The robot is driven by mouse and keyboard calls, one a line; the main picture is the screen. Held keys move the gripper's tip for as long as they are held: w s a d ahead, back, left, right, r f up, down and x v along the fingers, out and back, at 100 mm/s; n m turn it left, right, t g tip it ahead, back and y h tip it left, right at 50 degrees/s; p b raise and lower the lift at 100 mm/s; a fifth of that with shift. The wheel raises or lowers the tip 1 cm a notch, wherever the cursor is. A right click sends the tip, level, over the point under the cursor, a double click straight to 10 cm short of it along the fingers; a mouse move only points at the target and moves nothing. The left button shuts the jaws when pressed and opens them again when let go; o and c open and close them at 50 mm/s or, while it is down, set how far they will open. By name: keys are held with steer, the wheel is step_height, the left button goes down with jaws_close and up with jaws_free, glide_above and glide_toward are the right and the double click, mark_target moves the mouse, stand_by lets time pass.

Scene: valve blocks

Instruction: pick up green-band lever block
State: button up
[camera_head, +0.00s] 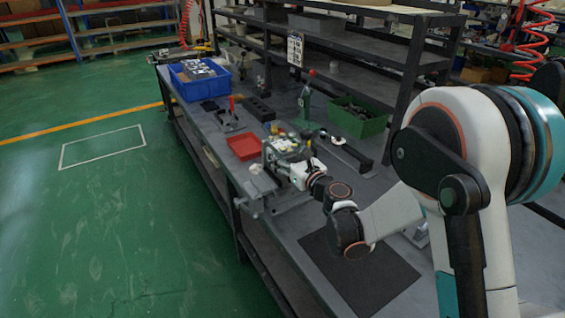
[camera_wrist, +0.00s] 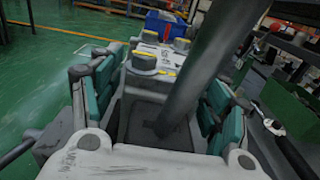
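My gripper (camera_wrist: 163,105) is in the wrist view with its teal-padded fingers spread wide. A thick dark bar (camera_wrist: 205,65) slants down between the fingers, with gaps to both pads; I cannot tell whether it is a lever. Just beyond the fingertips is a pale block with round grey knobs (camera_wrist: 145,62) and yellow marks. No green band can be made out on it. In the head view, my gripper (camera_head: 283,165) is over the bench beside a green-grey fixture (camera_head: 268,152), with small pale and yellow parts (camera_head: 285,145) at it. My wrist partly hides this spot.
A red tray (camera_head: 244,147) lies just left of the fixture. A blue bin (camera_head: 200,80) holding grey parts stands at the bench's far end. A green bin (camera_head: 357,118) and dark shelving (camera_head: 345,50) are behind. A dark mat (camera_head: 365,275) lies clear in front.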

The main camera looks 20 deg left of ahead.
jaws_close()
